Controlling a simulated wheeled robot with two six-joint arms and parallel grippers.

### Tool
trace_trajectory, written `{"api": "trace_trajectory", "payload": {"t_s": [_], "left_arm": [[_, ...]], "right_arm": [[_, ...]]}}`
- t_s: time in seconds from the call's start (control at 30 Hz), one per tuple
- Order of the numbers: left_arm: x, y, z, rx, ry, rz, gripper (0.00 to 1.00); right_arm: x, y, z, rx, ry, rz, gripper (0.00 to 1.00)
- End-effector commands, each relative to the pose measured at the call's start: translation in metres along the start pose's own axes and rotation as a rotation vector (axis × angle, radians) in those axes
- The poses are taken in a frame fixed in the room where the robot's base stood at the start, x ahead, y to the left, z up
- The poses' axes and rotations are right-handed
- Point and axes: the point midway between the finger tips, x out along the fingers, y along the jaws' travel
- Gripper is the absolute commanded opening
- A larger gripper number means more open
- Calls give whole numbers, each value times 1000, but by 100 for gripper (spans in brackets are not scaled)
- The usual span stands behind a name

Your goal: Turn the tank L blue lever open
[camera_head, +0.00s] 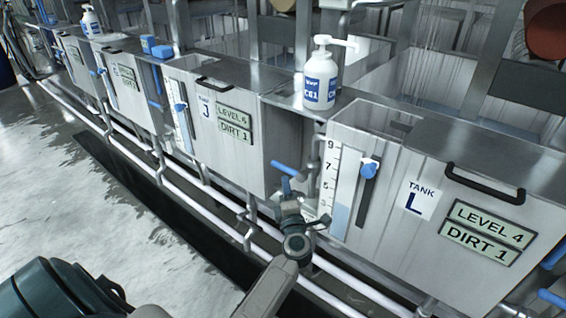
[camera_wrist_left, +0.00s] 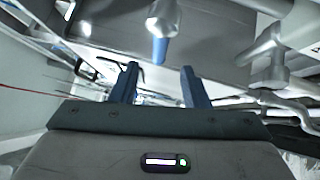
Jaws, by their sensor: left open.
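Tank L (camera_head: 390,235) is a grey steel tank at the right of the head view, with a "TANK L" label and signs reading "LEVEL 4" and "DIRT 1". A blue lever (camera_head: 287,171) sits on the pipework at its left side. In the left wrist view a blue lever end (camera_wrist_left: 160,50) on a metal fitting shows ahead, between the line of the fingers. My left gripper (camera_head: 289,190) is just below the lever in the head view. Its two blue fingers (camera_wrist_left: 160,85) are apart with nothing between them. Whether they touch the lever cannot be told. My right gripper is not in view.
Tank J (camera_head: 215,155) stands left of the lever. A white pump bottle (camera_head: 320,80) stands on the ledge above. A level gauge with a blue slider (camera_head: 369,168) is on tank L's front. White pipes run low along the tanks. The floor (camera_head: 60,190) at left is clear.

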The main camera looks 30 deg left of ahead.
Motion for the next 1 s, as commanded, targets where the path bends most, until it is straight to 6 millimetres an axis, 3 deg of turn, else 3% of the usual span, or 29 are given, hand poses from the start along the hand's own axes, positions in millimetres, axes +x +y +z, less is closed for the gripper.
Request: {"api": "trace_trajectory", "payload": {"t_s": [0.3,0.5,0.9,1.0], "left_arm": [[61,2,0,4,1,4,41],[86,1,0,2,0,3,41],[93,1,0,2,0,2,41],[93,1,0,2,0,2,22]], "right_arm": [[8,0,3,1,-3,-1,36],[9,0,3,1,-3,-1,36],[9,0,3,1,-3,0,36],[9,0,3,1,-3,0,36]]}}
